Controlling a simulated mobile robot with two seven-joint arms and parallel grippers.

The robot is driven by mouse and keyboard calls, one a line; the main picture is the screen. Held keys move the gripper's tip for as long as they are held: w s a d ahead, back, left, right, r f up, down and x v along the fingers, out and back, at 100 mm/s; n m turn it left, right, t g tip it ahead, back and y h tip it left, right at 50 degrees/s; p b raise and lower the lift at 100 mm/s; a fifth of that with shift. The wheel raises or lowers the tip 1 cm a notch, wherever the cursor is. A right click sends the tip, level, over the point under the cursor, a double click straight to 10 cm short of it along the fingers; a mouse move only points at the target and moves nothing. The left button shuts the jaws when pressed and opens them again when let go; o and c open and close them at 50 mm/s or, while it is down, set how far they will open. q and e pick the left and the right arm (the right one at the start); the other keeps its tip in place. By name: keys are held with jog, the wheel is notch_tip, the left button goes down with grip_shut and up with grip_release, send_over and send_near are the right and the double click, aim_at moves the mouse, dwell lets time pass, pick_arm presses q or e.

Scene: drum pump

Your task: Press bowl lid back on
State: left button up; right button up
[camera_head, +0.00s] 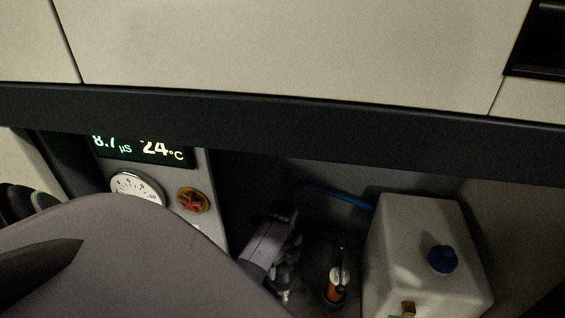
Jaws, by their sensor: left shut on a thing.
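My left gripper (288,248) is low in the middle of the head view, inside the dark recess. It is shut on a small grey part (286,273) at its fingertips. That part is dim and partly covered, so I cannot tell for sure whether it is the bowl lid. Its lower end is cut off by the large grey shape in front and the frame edge. No bowl is clearly recognisable. My right gripper is not in view.
An orange fitting with a pale top (336,285) stands close right of the gripper. A white tank (410,250) with a blue cap (442,259) fills the right. A blue hose (335,191) runs behind. A panel with a gauge (137,188) and red knob (192,200) is left. A dark beam (300,127) crosses above.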

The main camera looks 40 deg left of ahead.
pick_arm(q)
jog(key=shift+f, duration=0.15)
dwell(0.6)
jog(key=o, duration=1)
jog(key=shift+o, duration=0.2)
jog(key=shift+r, duration=3.55)
grip_shut()
jog(key=shift+f, duration=0.15)
